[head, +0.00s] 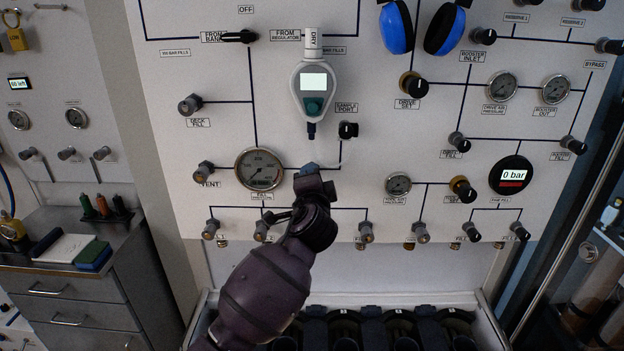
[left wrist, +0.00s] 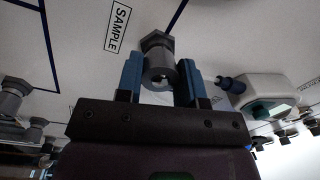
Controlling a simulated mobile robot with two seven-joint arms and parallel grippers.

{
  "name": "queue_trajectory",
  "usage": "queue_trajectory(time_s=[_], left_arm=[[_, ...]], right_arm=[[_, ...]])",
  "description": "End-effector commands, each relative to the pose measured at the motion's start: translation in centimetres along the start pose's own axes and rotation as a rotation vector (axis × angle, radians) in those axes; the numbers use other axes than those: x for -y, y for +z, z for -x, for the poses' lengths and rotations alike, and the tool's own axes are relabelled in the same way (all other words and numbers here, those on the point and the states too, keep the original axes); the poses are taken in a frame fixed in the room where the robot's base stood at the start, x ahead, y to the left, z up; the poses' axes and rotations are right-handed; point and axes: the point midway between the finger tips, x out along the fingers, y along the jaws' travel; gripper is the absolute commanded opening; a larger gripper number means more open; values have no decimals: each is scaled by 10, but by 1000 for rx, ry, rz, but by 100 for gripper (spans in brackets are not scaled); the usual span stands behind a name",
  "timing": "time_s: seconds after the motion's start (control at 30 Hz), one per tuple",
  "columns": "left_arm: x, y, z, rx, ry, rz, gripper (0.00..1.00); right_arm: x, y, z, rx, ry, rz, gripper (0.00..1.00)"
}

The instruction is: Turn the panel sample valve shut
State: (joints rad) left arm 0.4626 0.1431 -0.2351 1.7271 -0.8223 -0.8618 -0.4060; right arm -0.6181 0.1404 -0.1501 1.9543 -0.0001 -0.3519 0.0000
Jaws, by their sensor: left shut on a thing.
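The sample valve is a grey knob (left wrist: 160,68) with a hex nut behind it, beside a label reading SAMPLE (left wrist: 118,26) in the left wrist view. My left gripper (left wrist: 161,72) is shut on this knob, one blue finger on each side. In the head view my left gripper (head: 309,169) reaches up to the panel (head: 330,190), just right of a large round gauge. There the arm and gripper hide the valve. My right gripper is in neither view.
The large gauge (head: 259,169) is close on the left. A row of fill valves (head: 366,232) runs below, above a bin of cylinders (head: 395,300).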

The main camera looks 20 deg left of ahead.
Motion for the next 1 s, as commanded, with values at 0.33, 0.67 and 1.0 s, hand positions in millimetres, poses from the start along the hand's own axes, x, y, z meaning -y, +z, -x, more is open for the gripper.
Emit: queue_trajectory(time_s=[0.33, 0.67, 1.0], left_arm=[[-1, 0, 0, -2, 2, -31, 11], [-1, 0, 0, -2, 2, -30, 50], [-1, 0, 1, -2, 1, -29, 60]], right_arm=[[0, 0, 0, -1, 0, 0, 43], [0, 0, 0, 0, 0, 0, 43], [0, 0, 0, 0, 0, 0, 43]])
